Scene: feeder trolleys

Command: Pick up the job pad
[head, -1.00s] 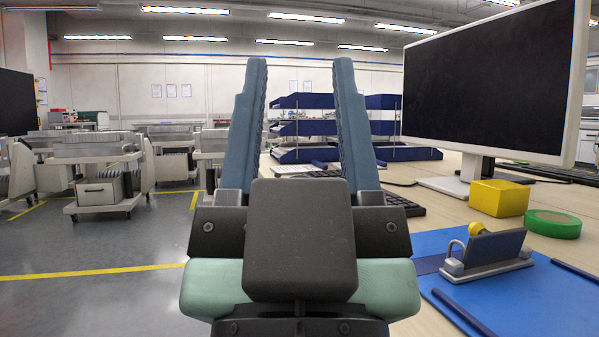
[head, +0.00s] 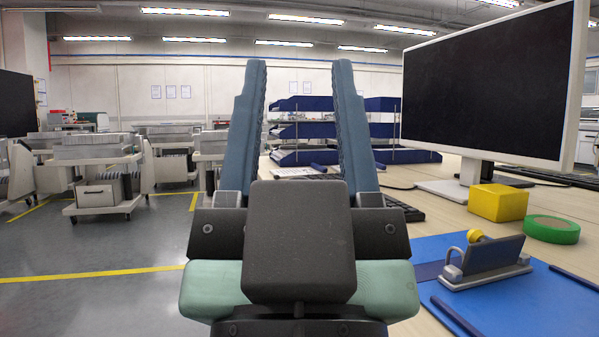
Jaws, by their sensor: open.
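My gripper (head: 302,62) is in the middle of the head view, with its two blue fingers spread wide and nothing between them. It points away from me, over the left part of the desk. No thing is clearly marked as the job pad. A small dark slanted panel (head: 497,254) stands in a grey holder on the blue mat (head: 545,298) at the lower right, apart from my gripper.
A monitor (head: 490,85), a yellow box (head: 498,203) and a green tape roll (head: 552,230) stand on the desk at right. A keyboard (head: 405,207) is partly hidden by my gripper. Blue tray racks (head: 306,131) stand behind. Trolleys (head: 103,180) stand at left, with open floor before them.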

